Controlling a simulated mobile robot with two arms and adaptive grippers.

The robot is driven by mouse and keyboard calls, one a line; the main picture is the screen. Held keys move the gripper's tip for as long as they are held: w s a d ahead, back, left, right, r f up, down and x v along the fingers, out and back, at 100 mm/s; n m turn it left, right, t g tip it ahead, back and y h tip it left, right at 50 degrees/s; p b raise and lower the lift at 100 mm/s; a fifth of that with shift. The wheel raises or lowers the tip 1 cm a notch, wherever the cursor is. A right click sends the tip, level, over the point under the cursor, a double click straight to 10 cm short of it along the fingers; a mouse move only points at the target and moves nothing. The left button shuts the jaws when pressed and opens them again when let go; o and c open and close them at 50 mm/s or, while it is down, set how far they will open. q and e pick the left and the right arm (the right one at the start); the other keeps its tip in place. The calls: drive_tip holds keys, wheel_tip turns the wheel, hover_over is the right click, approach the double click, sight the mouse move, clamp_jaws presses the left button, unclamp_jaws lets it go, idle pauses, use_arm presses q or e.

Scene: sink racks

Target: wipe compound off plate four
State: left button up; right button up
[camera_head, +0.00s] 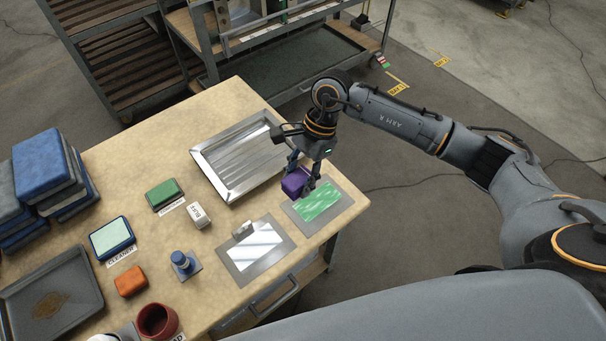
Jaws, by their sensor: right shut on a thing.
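My right gripper (302,176) is shut on a purple block (294,182) at the right end of the table. It holds the block at the upper left edge of a plate smeared with green compound (318,203). The green has pale streaks and covers most of the plate's middle, inside a grey border. I cannot tell whether the block touches the plate. A second plate (257,251), bright and mirror-like, lies to the left with a small grey block (242,230) at its top edge. No plate number is readable.
A metal tray (224,187) lies behind the plates. A green block (164,194), a white block (199,215), a blue-topped knob (181,261), an orange block (130,281) and a red cup (157,321) stand to the left. Stacked blue pads (45,165) fill the far left.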

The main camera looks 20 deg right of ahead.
drive_tip(key=shift+w, duration=0.1)
drive_tip(key=shift+s+d+f+b, duration=0.15)
drive_tip(key=shift+f+b, duration=0.1)
drive_tip(key=shift+f, duration=0.25)
drive_tip(key=shift+s+d+f+b, duration=0.15)
drive_tip(key=shift+f+b, duration=0.1)
drive_tip(key=shift+f, duration=0.2)
wheel_tip(320, 180, down, 2)
drive_tip(key=shift+w+b, duration=0.15)
drive_tip(key=shift+b, duration=0.25)
use_arm(q)
drive_tip(key=shift+s+d+f, duration=0.1)
drive_tip(key=shift+d+f, duration=0.05)
drive_tip(key=shift+f, duration=0.3)
drive_tip(key=shift+s+d+f, duration=0.1)
drive_tip(key=shift+f, duration=0.35)
use_arm(e)
drive_tip(key=shift+f, duration=0.5)
use_arm(q)
drive_tip(key=shift+w+f, duration=0.1)
use_arm(e)
drive_tip(key=shift+f, duration=0.1)
